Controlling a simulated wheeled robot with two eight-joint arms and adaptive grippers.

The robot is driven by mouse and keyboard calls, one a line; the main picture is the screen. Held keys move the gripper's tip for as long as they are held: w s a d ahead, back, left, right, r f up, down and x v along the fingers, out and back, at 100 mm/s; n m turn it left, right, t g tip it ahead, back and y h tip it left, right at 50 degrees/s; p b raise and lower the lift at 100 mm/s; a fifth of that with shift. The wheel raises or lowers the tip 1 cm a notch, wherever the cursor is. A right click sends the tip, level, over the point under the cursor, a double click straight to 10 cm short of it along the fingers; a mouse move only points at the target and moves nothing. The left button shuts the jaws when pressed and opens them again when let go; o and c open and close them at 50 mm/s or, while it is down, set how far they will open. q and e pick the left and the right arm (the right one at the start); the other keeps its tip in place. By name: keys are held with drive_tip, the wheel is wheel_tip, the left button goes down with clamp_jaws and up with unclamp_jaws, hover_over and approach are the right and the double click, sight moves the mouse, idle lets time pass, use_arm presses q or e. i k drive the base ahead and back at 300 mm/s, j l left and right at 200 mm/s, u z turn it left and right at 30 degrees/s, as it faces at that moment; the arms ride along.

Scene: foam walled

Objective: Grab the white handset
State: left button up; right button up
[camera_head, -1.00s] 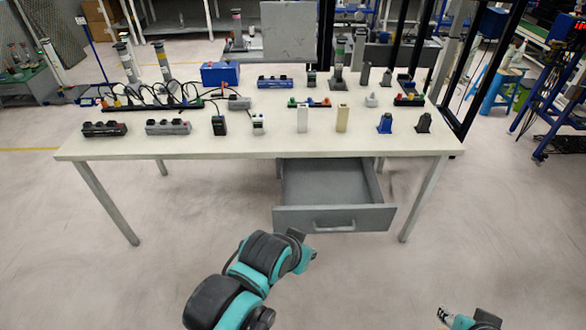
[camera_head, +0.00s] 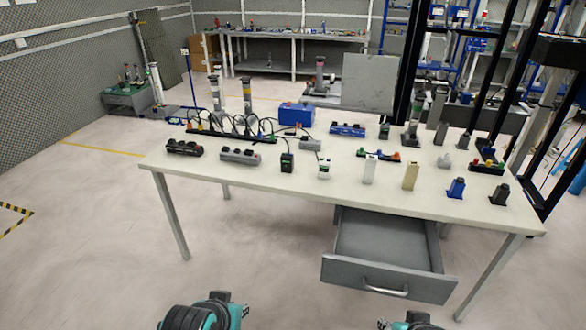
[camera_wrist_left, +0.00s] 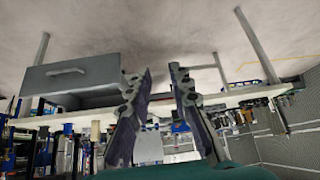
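Several pale items stand on the white table (camera_head: 270,176). A plain white upright block (camera_head: 370,169) is near the front middle, with a cream block (camera_head: 411,176) to its right. A small white device with a dark top (camera_head: 324,168) is to its left, and another small white piece (camera_head: 445,160) is farther back. I cannot tell for sure which is the white handset. My left gripper (camera_wrist_left: 161,72) is open and empty in its wrist view, away from the table items. My right arm (camera_head: 412,323) barely shows at the bottom edge; its fingers are unclear.
A grey drawer (camera_head: 388,278) stands open below the table front. Dark and grey multi-socket blocks (camera_head: 184,147), a blue box (camera_head: 297,114) and cabled strips (camera_head: 232,133) crowd the tabletop. Black posts (camera_head: 408,70) rise behind.

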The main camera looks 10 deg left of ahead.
sight(324, 168)
drive_tip(key=i+j+z, duration=0.15)
drive_tip(key=i+j, duration=0.55)
drive_tip(key=i+j+z, duration=0.1)
drive_tip(key=i+j, duration=0.6)
drive_tip(key=i+j+z, duration=0.15)
drive_tip(key=i+j, duration=0.55)
drive_tip(key=j, duration=0.2)
